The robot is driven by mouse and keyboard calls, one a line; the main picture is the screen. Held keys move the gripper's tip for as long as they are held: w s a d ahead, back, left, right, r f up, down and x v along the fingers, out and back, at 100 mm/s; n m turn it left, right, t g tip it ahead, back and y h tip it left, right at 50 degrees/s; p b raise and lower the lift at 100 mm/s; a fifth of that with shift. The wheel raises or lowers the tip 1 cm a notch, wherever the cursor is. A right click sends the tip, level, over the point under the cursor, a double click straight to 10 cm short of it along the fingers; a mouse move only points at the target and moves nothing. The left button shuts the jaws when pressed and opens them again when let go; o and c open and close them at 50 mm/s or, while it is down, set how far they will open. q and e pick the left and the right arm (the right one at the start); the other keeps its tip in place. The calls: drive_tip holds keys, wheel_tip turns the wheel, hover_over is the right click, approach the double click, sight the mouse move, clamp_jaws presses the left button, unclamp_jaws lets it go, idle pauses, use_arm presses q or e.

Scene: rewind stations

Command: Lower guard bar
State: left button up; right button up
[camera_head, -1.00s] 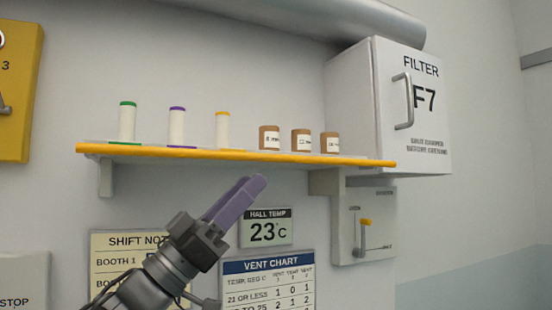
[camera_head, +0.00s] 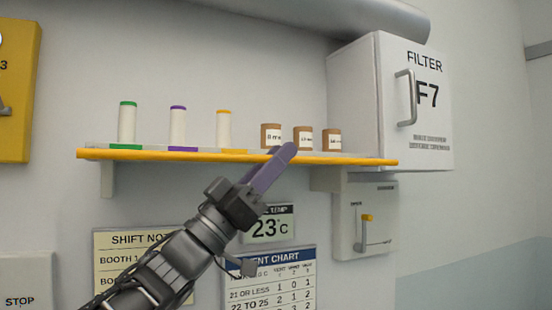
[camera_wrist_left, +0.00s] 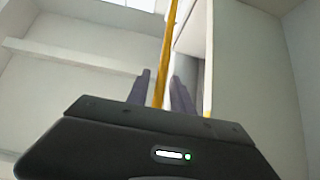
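The yellow guard bar (camera_head: 190,156) runs along the front edge of the wall shelf, level from left to right. My left gripper (camera_head: 272,167) reaches up from below, and its purple fingertips overlap the bar right of its middle. In the left wrist view the bar (camera_wrist_left: 165,65) shows between the two purple fingers (camera_wrist_left: 162,92). The fingers are apart, with a gap on each side of the bar, so they do not look closed on it. The fingertips hide a short piece of the bar in the head view. My right gripper is not in view.
Three white spools (camera_head: 177,127) with coloured ends and three brown labelled jars (camera_head: 302,139) stand on the shelf. A filter cabinet (camera_head: 350,90) with a handle is at the right, above a small lever box (camera_head: 378,235). Signs hang on the wall below.

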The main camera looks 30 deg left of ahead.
use_arm(q)
clamp_jaws()
idle(1.1)
